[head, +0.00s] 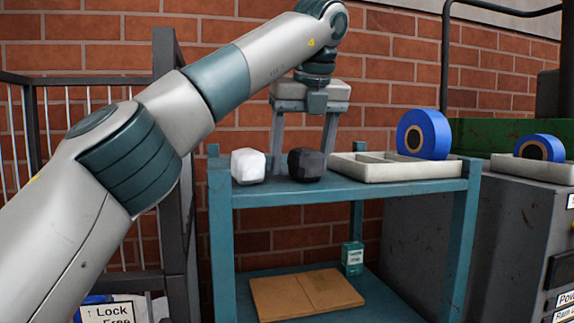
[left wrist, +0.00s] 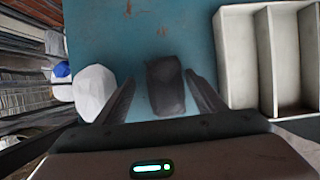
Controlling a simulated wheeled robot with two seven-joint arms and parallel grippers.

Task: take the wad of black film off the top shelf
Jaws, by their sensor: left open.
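The wad of black film (head: 307,164) sits on the top shelf (head: 400,189) of the blue rack, between a white wad and a pale divided tray. My left gripper (head: 302,148) is above and around it, fingers pointing down. In the left wrist view the black wad (left wrist: 165,86) lies between the two open fingers of the left gripper (left wrist: 164,88), with a visible gap on its left side and a narrower one on its right. My right gripper is not in view.
The white wad (head: 248,166) is close to the left finger. The divided tray (head: 385,172) with a blue roll (head: 424,134) is close on the right. A flat cardboard piece (head: 305,293) and a small green box (head: 352,258) are on the lower shelf.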

